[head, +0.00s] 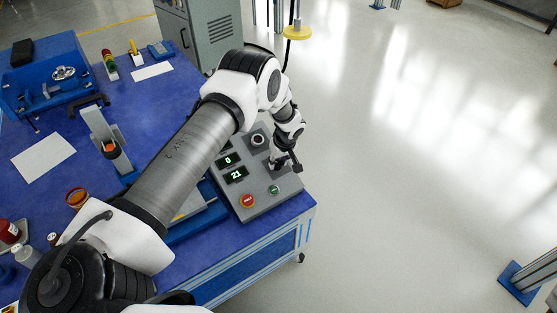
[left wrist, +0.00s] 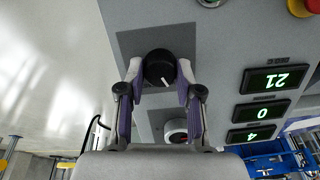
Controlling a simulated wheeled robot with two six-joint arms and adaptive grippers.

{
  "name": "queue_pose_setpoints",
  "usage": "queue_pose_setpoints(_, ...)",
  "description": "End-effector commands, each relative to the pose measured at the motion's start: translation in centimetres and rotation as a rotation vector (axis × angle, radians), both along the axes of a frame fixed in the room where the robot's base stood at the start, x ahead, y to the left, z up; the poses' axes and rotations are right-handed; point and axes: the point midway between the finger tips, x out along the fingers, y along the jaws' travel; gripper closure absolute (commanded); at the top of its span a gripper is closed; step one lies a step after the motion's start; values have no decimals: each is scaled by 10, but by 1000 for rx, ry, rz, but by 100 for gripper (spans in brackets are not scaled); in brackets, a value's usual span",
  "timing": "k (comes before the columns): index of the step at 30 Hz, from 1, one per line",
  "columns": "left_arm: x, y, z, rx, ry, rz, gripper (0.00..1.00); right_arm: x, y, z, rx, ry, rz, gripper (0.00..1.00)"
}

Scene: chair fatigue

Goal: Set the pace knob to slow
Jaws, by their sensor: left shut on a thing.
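The grey control panel (head: 238,207) sits at the front right corner of the blue table. The pace knob (left wrist: 157,66) is a black round knob with a short white pointer mark, on a darker square plate in the left wrist view. Its mark points toward the lower right of that view; no setting labels are legible. My left gripper (head: 285,166) is over the panel's right side. In the left wrist view its two fingers (left wrist: 160,82) are shut on the knob from both sides. In the head view the gripper mostly hides this knob. My right gripper is not in view.
The panel has another round control (head: 258,141), green displays (head: 236,175) reading 21 and 0, a red button (head: 248,201) and a green button (head: 274,189). A grey cabinet (head: 208,30) stands behind. Open floor lies to the right.

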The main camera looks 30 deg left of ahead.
Motion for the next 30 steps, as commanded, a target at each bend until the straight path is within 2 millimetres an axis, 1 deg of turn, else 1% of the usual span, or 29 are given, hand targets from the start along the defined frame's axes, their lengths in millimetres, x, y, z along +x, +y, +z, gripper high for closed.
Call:
queue_pose_setpoints(3, -2, 0, -1, -11, -19, 63, 100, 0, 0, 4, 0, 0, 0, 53)
queue_pose_setpoints(9, -2, 0, -1, -21, -47, 136, 100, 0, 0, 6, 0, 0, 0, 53)
queue_pose_setpoints(26, -2, 0, -2, -26, -58, 167, 100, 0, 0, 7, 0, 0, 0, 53)
queue_pose_setpoints(27, -2, 0, -2, -26, -58, 167, 55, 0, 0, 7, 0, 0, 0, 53)
queue_pose_setpoints(28, -2, 0, -2, -26, -59, 166, 44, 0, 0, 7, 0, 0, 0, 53)
queue_pose_setpoints(29, -2, 0, -2, -26, -59, 166, 40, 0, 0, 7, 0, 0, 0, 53)
queue_pose_setpoints(30, -2, 0, -2, -25, -59, 166, 40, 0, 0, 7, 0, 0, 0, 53)
